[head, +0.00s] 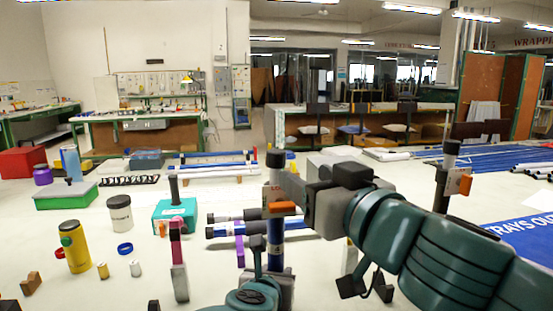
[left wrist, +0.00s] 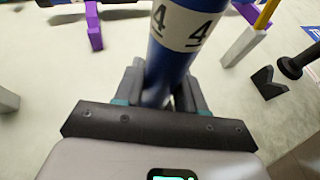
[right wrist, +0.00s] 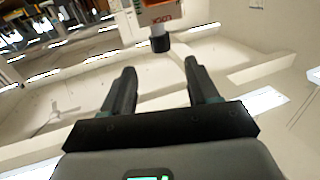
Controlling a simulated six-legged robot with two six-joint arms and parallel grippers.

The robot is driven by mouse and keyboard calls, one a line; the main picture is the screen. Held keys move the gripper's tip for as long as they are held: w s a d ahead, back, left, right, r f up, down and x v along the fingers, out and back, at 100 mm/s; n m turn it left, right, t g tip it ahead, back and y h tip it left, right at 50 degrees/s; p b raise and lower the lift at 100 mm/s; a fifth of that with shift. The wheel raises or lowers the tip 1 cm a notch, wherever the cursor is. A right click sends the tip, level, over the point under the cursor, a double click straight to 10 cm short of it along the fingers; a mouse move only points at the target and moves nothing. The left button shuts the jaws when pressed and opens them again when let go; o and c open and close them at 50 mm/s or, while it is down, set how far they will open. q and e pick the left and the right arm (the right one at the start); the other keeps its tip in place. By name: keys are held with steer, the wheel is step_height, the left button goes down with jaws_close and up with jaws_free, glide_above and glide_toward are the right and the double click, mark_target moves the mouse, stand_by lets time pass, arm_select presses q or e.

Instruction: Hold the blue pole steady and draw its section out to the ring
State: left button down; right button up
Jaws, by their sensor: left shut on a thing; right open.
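The blue pole (head: 275,238) stands upright in the middle of the head view, with a black top, a pale collar (head: 273,195) and an orange lever (head: 282,208). My left gripper (left wrist: 157,88) is shut on its blue lower part, just beneath a white band marked 4 (left wrist: 184,27). My right gripper (right wrist: 160,72) is open and empty. I cannot make out a ring on the pole.
A second upright pole with an orange lever (head: 458,184) stands at the right. Dark-ended rods (head: 228,231) lie behind the blue pole.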

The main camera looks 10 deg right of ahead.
mark_target(280, 161)
steer(key=x, duration=1.1)
steer(key=shift+w+a, duration=0.1)
steer(key=shift+w, duration=0.3)
steer(key=shift+c, duration=0.2)
jaws_close()
step_height(280, 161, up, 8)
steer(key=shift+r, duration=0.1)
steer(key=shift+o, duration=0.2)
jaws_free()
